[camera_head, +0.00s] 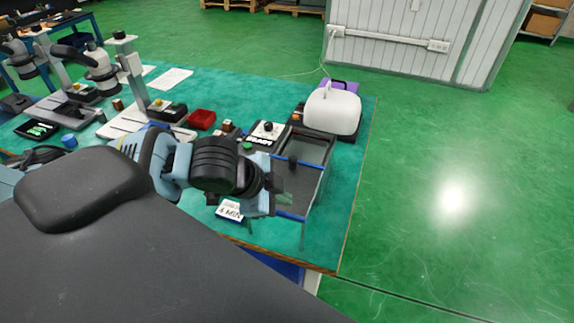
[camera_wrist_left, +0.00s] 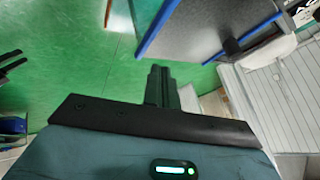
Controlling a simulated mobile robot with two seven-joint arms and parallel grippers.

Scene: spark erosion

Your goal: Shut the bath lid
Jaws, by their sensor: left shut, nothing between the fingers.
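The bath (camera_head: 316,190) is a see-through box with blue edges near the right edge of the bench. Its lid is a grey panel with blue edges and a black knob (camera_head: 292,162); in the left wrist view the panel (camera_wrist_left: 190,28) fills the top, with the knob (camera_wrist_left: 230,46) at its lower right. How far the lid stands open, I cannot tell. My left gripper (camera_head: 274,188) is at the bath's left side; its fingertips are hard to make out there. In the left wrist view its fingers (camera_wrist_left: 158,85) are shut and empty, apart from the knob.
A white rounded housing (camera_head: 332,108) stands behind the bath. A control box (camera_head: 266,132) and a red tray (camera_head: 201,119) are at the back left. A labelled card (camera_head: 229,210) lies beside my left wrist. Microscope stands (camera_head: 133,75) crowd the left. Floor right of the bench is clear.

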